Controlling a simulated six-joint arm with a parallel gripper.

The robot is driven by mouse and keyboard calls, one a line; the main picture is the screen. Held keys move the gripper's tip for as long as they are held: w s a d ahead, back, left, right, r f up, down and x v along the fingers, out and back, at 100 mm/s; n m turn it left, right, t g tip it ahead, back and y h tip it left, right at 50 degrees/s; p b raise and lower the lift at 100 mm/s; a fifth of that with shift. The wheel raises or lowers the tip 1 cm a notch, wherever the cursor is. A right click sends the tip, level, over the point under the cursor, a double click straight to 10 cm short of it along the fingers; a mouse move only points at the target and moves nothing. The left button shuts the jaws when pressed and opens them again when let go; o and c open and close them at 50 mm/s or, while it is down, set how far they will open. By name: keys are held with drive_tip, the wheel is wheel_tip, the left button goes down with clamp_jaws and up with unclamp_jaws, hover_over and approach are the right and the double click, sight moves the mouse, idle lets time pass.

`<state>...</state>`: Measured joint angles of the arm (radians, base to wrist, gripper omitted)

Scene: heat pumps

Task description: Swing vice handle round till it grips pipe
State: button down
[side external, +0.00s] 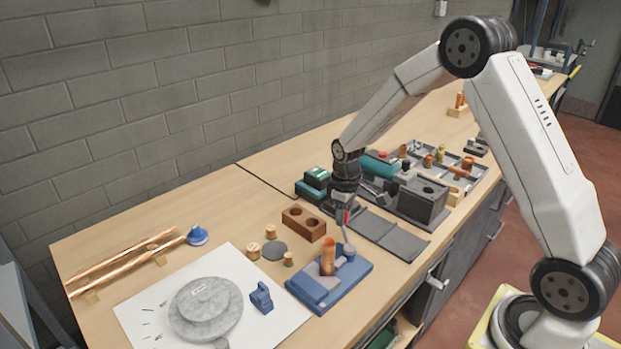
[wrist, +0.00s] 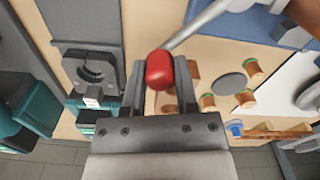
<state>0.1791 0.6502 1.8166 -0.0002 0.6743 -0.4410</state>
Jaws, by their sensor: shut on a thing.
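The blue vice (side external: 330,281) stands on the bench near its front edge. A copper pipe (side external: 328,256) stands upright at the vice; whether the jaws touch it cannot be told. The vice handle (side external: 347,238) rises from the vice to a red knob. In the wrist view the handle is a grey rod (wrist: 205,22) ending in the red knob (wrist: 159,70). My gripper (wrist: 160,80) is shut on the red knob, with a finger on each side. In the side view my gripper (side external: 343,210) is above and behind the vice. Part of the pipe (wrist: 300,12) shows at the wrist view's top right corner.
A brown block with two holes (side external: 304,223) and several small copper-and-wood pieces (side external: 270,232) lie left of my gripper. Grey mats (side external: 395,238) and a grey machine (side external: 417,203) are to the right. A white sheet (side external: 143,318) with a round grey piece lies front left.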

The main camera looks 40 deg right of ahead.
idle(0.7)
drive_tip(key=s+d+m, duration=0.1)
drive_tip(key=m, duration=0.1)
drive_tip(key=s+d+m, duration=0.1)
drive_tip(key=m, duration=0.1)
drive_tip(key=shift+s+m, duration=0.25)
drive_tip(key=shift+m, duration=0.05)
drive_tip(key=s+m, duration=0.1)
drive_tip(key=m, duration=0.1)
drive_tip(key=shift+s+d+m, duration=0.3)
drive_tip(key=shift+s+d, duration=0.05)
drive_tip(key=shift+d, duration=0.05)
drive_tip(key=shift+s+d+m, duration=0.15)
drive_tip(key=shift+s+m, duration=0.95)
drive_tip(key=shift+m, duration=0.5)
drive_tip(key=shift+s, duration=0.1)
drive_tip(key=shift+c, duration=1.9)
unclamp_jaws()
drive_tip(key=shift+r, duration=0.1)
wheel_tip(320, 180, up, 8)
drive_tip(key=shift+f, duration=0.2)
